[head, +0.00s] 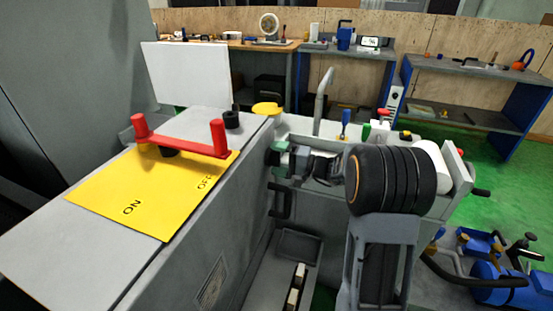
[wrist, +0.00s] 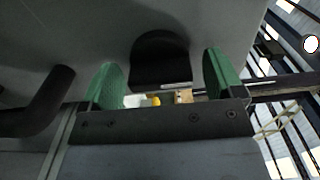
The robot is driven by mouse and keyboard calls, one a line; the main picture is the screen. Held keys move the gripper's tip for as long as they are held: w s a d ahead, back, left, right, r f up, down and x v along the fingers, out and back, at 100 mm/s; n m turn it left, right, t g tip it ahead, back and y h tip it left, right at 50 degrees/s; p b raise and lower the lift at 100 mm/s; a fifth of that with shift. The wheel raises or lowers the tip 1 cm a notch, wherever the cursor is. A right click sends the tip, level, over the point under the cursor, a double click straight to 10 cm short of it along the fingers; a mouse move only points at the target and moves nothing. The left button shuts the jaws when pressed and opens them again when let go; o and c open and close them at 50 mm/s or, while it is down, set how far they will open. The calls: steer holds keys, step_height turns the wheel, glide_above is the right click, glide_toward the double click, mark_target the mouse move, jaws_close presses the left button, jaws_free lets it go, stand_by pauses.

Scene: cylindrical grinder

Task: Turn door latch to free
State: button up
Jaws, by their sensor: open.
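A black rounded piece (wrist: 161,58), which looks like the door latch, stands out from the grey machine face in the wrist view. My gripper (wrist: 160,78) is open, with one green finger on each side of it. Gaps show between the piece and both fingers, and I cannot tell how deep it sits between them. In the head view my gripper (head: 279,158) is close to the machine's side face and hides the latch. A black bar handle (head: 281,201) is below it; a black handle (wrist: 40,103) also shows at left in the wrist view.
A red handle (head: 185,141) stands on a yellow ON/OFF plate (head: 142,200) on the machine top. A tray recess (head: 299,244) lies below my arm. Workbenches (head: 462,66) line the back wall; blue equipment (head: 490,280) is at lower right.

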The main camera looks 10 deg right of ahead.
steer(key=shift+w+a, duration=0.15)
steer(key=shift+a, duration=0.1)
steer(key=c, duration=0.9)
